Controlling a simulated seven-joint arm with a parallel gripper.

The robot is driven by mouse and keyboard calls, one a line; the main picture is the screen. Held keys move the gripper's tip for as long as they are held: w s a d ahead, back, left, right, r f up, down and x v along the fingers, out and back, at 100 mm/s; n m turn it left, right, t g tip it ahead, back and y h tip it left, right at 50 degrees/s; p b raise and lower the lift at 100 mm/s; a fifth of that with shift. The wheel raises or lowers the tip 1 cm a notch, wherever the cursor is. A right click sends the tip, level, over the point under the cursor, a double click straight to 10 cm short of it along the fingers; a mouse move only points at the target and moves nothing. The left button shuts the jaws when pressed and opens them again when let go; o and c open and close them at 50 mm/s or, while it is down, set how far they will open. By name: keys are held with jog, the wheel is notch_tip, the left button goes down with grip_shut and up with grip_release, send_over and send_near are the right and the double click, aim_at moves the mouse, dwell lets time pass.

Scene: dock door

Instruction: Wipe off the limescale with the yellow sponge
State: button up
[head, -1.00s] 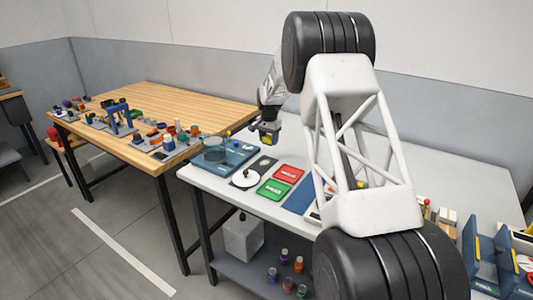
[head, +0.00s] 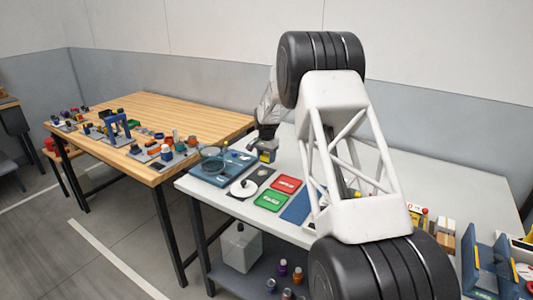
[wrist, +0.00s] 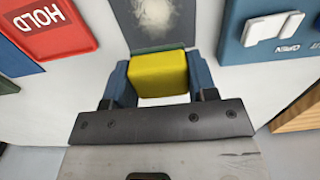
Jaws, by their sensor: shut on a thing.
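My gripper (wrist: 159,82) is shut on the yellow sponge (wrist: 158,72), a block held between its two blue fingers. In the head view my gripper (head: 265,150) is at the far side of the white table, with the sponge (head: 268,157) under it. A dark grey panel (wrist: 125,20) lies just ahead of the sponge in the wrist view. The limescale (wrist: 157,22) is a whitish, cloudy patch on it. The sponge is at the panel's near edge, apart from the patch in the picture. I cannot tell whether the sponge touches the panel.
A red HOLD plate (wrist: 48,28) lies left of the panel in the wrist view. A blue tray (wrist: 232,45) with a white switch marked OPEN is on the right. In the head view a green plate (head: 270,200) lies nearby. A wooden table (head: 150,105) with several parts stands left.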

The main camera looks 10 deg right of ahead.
aim_at(266, 170)
notch_tip(266, 170, down, 3)
jog(key=shift+f, duration=0.15)
jog(key=shift+s+a+f, duration=0.4)
jog(key=shift+s+a, duration=0.25)
jog(key=shift+a, duration=0.05)
jog(key=shift+c, duration=0.3)
jog(key=shift+s+a+f, duration=0.15)
jog(key=shift+s+a, duration=1.7)
jog(key=shift+s, duration=0.05)
jog(key=shift+w+d, duration=2.3)
jog(key=shift+w+d+r, duration=0.15)
jog(key=shift+r, duration=0.5)
jog(key=shift+w+d+r, duration=0.1)
jog(key=shift+r, duration=3.35)
jog(key=shift+s, duration=0.15)
